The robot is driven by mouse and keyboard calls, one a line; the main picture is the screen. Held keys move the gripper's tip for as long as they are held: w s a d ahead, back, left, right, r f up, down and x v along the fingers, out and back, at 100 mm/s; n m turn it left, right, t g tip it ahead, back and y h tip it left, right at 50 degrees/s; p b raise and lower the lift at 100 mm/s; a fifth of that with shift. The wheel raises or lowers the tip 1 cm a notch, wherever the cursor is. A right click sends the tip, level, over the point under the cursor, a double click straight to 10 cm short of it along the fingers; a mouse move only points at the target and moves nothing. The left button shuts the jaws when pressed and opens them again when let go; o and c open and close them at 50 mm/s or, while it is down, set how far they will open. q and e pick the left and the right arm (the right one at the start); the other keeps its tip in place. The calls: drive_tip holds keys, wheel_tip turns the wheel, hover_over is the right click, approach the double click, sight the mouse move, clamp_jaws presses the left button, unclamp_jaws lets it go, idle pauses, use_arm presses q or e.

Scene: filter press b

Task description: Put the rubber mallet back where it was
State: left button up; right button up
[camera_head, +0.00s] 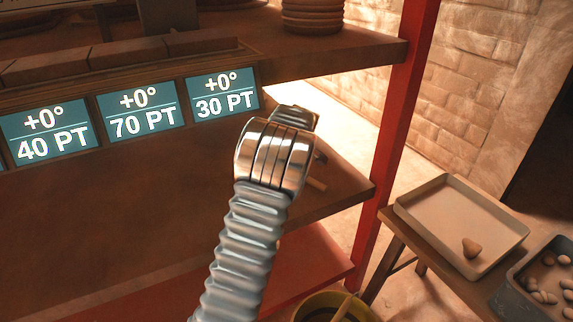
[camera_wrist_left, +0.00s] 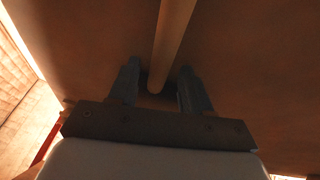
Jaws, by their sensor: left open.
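A pale wooden handle (camera_wrist_left: 172,40), which looks like the rubber mallet's, runs down the left wrist view. Its end lies between the two fingers of my left gripper (camera_wrist_left: 158,70). The fingers are open, one on each side of the handle, with gaps visible. The mallet's head is not in view there. In the head view my left arm reaches to the lower shelf (camera_head: 345,188), and its wrist hides most of the gripper. My right gripper is not in view.
Signs reading 40 PT, 70 PT (camera_head: 142,112) and 30 PT (camera_head: 224,94) hang under the upper shelf (camera_head: 330,50). A red post (camera_head: 398,110) stands at right.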

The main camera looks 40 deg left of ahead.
use_arm(q)
drive_tip(key=v, duration=0.7)
drive_tip(key=shift+d+r, duration=0.15)
drive_tip(key=shift+r, duration=0.1)
drive_tip(key=shift+s, duration=0.1)
